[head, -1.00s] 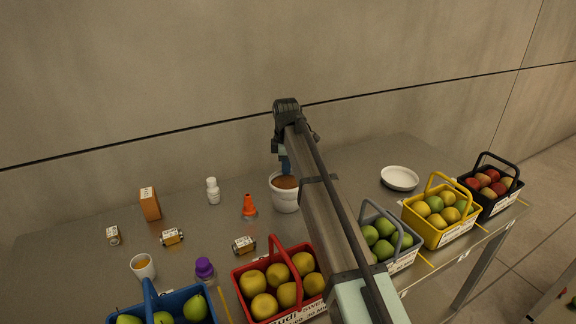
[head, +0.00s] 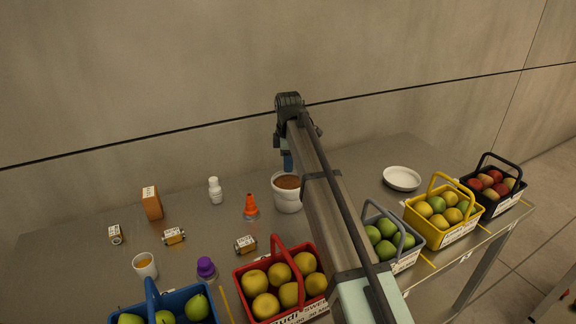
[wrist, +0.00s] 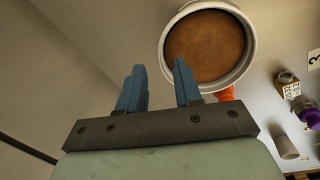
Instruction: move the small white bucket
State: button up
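The small white bucket (head: 287,201), filled with something brown, stands upright on the grey table towards the back, near the wall. In the wrist view the bucket (wrist: 247,75) is at the top right, with its round rim and brown content facing the camera. My gripper (head: 288,162) is above the bucket's back side in the head view. In the wrist view my gripper (wrist: 160,75) has its blue fingers apart with nothing between them. The right finger overlaps the bucket's rim in that picture; I cannot tell whether they touch.
A white cup (head: 145,267) is at the front left. Fruit baskets, including a red one (head: 290,317), line the front edge. A white plate (head: 402,179) lies right.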

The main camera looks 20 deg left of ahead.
notch_tip(320, 180, up, 12)
jog(key=s, duration=0.1)
jog(key=shift+s+d, duration=0.25)
jog(key=shift+f, duration=0.15)
dwell(0.3)
